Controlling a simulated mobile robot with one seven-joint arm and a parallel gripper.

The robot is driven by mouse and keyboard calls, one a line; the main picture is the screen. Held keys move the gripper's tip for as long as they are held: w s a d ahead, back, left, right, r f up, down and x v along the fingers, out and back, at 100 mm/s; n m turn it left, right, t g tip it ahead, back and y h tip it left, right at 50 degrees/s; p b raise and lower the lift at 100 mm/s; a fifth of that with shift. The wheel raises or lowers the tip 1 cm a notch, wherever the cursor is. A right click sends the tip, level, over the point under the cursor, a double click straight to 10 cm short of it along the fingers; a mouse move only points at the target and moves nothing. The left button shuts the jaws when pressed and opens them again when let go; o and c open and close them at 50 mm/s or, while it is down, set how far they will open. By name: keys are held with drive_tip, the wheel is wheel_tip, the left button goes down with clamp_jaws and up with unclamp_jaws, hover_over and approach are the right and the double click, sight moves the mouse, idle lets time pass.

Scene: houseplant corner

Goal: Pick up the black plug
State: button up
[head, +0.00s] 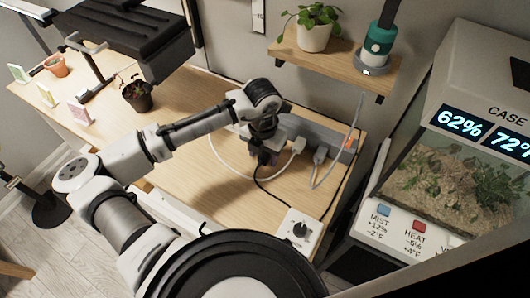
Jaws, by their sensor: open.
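My gripper (266,157) points down over the wooden table, at the left end of a grey power strip (327,132). Its fingers are small and dark here. The jaws are open. A black cord (261,186) comes out from under the gripper and runs toward the white box with a black knob (300,229). The black plug at this cord's end cannot be made out clearly; it seems hidden by or between my gripper's fingers. I cannot tell whether they touch it.
A white plug (298,146) and a grey plug (320,155) with cords sit along the strip, right of my gripper. A shelf (333,62) with a potted plant (315,27) hangs above. A terrarium (455,180) stands right. A dark-potted seedling (136,97) stands left.

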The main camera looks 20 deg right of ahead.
drive_tip(key=shift+f, duration=0.2)
drive_tip(key=c, duration=1.1)
